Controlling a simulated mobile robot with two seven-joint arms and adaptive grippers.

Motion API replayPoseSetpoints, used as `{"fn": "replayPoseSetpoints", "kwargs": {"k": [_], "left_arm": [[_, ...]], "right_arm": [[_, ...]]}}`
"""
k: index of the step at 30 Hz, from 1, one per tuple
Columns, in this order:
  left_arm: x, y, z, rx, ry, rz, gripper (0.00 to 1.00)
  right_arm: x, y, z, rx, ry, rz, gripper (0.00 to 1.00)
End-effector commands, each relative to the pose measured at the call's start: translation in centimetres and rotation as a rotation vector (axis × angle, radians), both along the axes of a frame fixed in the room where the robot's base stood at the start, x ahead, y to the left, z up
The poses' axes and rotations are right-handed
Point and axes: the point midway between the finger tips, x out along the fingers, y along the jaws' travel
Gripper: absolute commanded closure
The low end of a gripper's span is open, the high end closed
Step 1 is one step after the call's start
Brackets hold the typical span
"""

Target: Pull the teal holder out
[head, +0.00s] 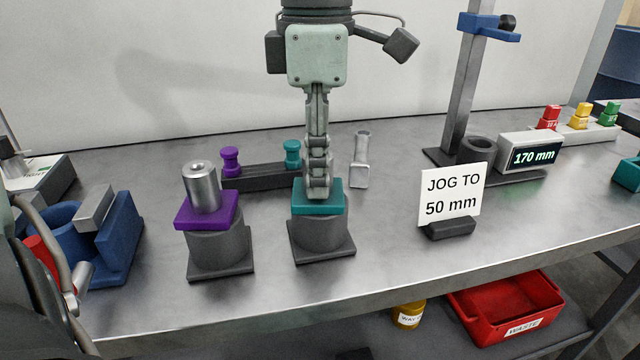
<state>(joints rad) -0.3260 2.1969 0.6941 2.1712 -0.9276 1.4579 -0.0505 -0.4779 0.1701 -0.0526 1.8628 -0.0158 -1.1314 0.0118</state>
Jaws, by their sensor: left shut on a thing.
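The teal holder (333,203) shows as a square teal plate on top of a dark round barrel (320,234) with a square foot. My left gripper (317,187) points straight down over it, its fingers closed at the middle of the plate. The fingers hide the part they hold, and I see no gap between plate and barrel. The twin barrel (219,250) at its left carries a purple holder (220,219) with a silver cylinder (201,188) standing on it. My right gripper is not in view.
Behind the barrels is a dark rack (262,179) with purple and teal knobs. A sign (453,195) reading "JOG TO 50 mm" and a "170 mm" display (532,154) stand at right. A blue fixture (120,240) is at left. Open bench lies right of the teal barrel.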

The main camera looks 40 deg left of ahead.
Motion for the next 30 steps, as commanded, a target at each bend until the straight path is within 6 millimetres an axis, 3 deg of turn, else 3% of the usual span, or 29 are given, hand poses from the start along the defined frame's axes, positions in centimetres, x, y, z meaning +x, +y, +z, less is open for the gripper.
{"fn": "replayPoseSetpoints", "kwargs": {"k": [30], "left_arm": [[0.1, 0.0, 1.3, 0.0, -0.003, 0.0, 1.0]], "right_arm": [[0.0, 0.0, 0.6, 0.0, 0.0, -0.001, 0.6]]}}
